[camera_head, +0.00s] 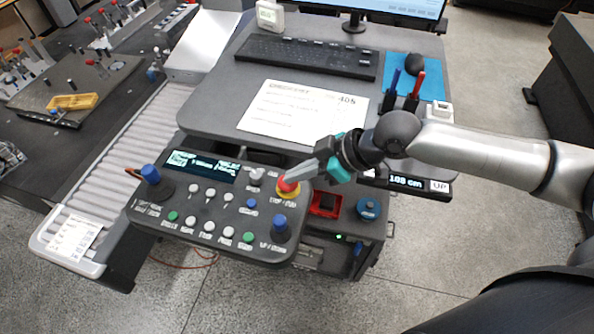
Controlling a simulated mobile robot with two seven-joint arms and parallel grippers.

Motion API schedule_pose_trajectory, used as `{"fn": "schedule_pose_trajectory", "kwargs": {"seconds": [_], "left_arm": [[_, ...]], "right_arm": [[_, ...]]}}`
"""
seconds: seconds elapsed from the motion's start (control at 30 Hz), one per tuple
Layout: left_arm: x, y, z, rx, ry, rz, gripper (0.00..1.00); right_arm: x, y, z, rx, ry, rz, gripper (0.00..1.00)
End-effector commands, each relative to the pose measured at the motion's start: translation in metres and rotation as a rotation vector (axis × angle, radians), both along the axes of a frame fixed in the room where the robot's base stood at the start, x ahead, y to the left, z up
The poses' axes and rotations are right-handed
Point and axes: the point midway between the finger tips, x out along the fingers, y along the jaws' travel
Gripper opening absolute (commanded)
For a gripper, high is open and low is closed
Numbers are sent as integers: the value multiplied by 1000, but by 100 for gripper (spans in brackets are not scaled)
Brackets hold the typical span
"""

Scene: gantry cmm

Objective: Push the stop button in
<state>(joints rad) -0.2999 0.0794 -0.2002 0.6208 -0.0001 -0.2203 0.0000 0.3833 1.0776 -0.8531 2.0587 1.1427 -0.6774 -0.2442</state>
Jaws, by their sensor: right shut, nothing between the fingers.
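The stop button is a red knob (289,185) on a yellow base, at the right side of the dark control panel (185,214) in the head view. The panel also carries a lit display, two blue joysticks and several white and green buttons. My right gripper (293,179) comes in from the right, shut and empty. Its fingertips are right at the red knob and overlap its upper edge in the picture. I cannot tell whether they touch it or how far in the button is. My left gripper is not in view.
A grey desk behind the panel holds a keyboard (306,56), a paper sheet (302,112), a monitor and a blue mat (428,78) with pens and a mouse. A roller conveyor (127,151) lies left of the panel. A red tray (326,204) sits right of the button. Open floor lies in front.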

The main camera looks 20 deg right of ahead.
Motion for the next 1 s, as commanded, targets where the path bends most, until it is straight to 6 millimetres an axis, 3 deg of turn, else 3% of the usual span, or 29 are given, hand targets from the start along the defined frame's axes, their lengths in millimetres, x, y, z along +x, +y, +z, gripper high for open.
{"fn": "schedule_pose_trajectory", "kwargs": {"seconds": [0.33, 0.57, 1.0], "left_arm": [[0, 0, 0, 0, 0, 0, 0], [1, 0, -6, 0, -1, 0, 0], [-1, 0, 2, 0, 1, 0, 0]], "right_arm": [[0, 0, -3, -1, 1, 0, 0], [-1, 0, -25, -1, 5, -1, 0], [-3, -1, -21, -6, 14, -1, 0]]}}
